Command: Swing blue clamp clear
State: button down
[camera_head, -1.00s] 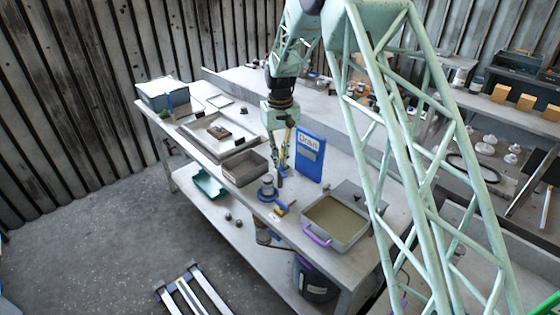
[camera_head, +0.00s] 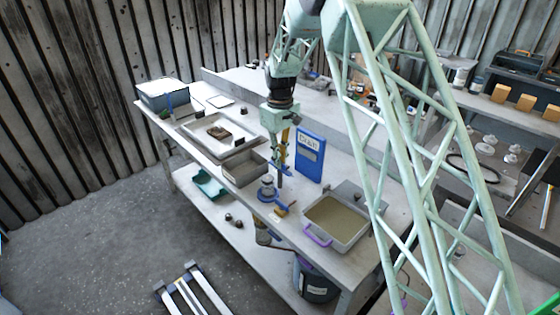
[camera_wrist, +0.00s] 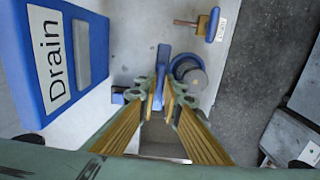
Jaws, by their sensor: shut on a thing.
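The blue clamp (camera_wrist: 162,62) shows in the wrist view as a blue bar beside a round grey part with a blue ring (camera_wrist: 190,72). My gripper (camera_wrist: 158,95) is shut on the bar, which runs up between its fingertips. In the head view my gripper (camera_head: 279,183) points straight down over the bench, right beside the round blue-and-grey fixture (camera_head: 267,192). The fingers partly hide the clamp there, so its exact angle is hard to tell.
A blue "Drain" panel (camera_head: 310,154) stands close to the right of my gripper. An empty grey bin (camera_head: 243,167) is to the left. A tray with a purple handle (camera_head: 338,221) is at front right. A small orange-and-blue part (camera_head: 284,209) lies in front.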

jog(key=c, duration=2.8)
grip_release()
jog(key=shift+r, duration=0.1)
notch_tip(320, 180, up, 12)
jog(key=shift+f, duration=0.1)
